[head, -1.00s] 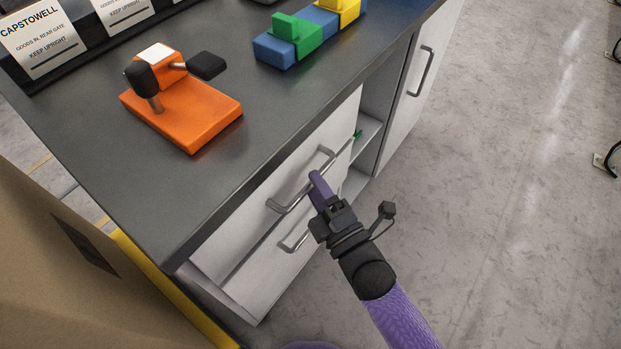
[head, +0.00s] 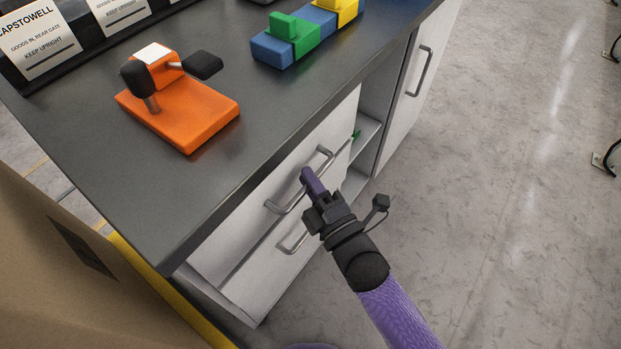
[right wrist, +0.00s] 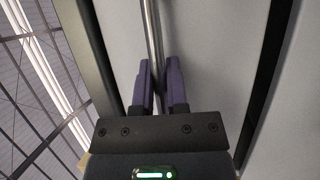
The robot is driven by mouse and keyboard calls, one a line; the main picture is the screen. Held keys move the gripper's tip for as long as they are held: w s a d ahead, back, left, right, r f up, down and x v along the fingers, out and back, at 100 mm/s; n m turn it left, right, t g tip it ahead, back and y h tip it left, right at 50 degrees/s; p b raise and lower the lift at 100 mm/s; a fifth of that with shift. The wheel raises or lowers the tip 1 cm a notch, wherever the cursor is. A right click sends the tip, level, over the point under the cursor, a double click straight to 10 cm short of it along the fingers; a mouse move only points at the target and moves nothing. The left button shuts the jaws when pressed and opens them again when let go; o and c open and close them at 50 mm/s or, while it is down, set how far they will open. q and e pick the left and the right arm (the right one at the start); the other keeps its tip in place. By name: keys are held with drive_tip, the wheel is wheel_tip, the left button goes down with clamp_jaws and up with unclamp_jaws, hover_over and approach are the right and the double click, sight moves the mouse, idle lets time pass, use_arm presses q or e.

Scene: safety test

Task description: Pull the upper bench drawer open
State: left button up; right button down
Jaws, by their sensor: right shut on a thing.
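The upper bench drawer (head: 240,215) has a pale grey front under the dark worktop, and I see no clear gap around it. Its metal bar handle (head: 285,204) runs along the front. My right gripper (head: 308,178), with purple fingers, is at the middle of this handle and hides part of it. In the right wrist view the handle bar (right wrist: 153,35) passes between the fingers of the right gripper (right wrist: 160,80), which is shut on it. My left gripper is not in view.
A lower drawer handle (head: 291,238) sits just below. The dark worktop (head: 215,180) holds an orange lever device (head: 185,120) and coloured blocks (head: 290,45). A cardboard box (head: 60,270) stands at the lower left.

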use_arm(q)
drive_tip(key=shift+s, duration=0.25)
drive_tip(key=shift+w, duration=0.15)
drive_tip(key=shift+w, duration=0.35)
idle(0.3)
